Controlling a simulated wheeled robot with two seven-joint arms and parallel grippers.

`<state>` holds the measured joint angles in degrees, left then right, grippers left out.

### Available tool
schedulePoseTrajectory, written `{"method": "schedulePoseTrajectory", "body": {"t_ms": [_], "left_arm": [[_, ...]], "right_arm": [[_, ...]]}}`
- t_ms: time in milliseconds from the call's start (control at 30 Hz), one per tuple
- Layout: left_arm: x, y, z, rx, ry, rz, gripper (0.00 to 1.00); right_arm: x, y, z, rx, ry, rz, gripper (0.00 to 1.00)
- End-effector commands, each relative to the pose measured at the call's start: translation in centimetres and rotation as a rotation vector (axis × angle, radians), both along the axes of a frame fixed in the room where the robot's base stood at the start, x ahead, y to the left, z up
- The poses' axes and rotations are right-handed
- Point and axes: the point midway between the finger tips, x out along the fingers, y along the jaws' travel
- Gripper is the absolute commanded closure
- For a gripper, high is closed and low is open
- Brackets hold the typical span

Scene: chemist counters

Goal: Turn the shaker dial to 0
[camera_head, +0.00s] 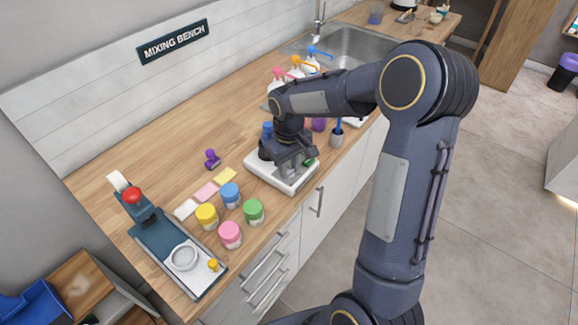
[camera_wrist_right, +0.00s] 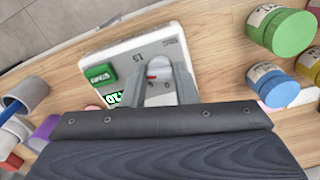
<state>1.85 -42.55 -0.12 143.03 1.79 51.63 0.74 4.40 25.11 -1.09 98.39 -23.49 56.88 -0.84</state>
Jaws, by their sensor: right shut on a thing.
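The white shaker (camera_head: 267,179) sits on the wooden counter under my right gripper (camera_head: 292,167). In the right wrist view, the shaker's panel (camera_wrist_right: 126,57) shows a green button (camera_wrist_right: 101,74), a printed 15 and a green lit display (camera_wrist_right: 115,98) partly cut off by the gripper. My right gripper (camera_wrist_right: 162,72) is shut on the pale dial (camera_wrist_right: 159,86), pointing down at it. The fingers hide much of the dial and its scale. A small red mark shows between them; I cannot read the setting. My left gripper is in neither view.
A dark press-like device (camera_head: 160,243) is at the counter's near left end.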

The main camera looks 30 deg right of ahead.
Motion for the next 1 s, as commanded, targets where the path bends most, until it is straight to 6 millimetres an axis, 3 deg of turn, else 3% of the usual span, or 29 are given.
{"method": "schedulePoseTrajectory", "body": {"t_ms": [1000], "left_arm": [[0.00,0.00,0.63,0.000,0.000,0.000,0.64]], "right_arm": [[0.07,-0.04,0.18,-0.001,-0.002,0.964,0.97]]}}
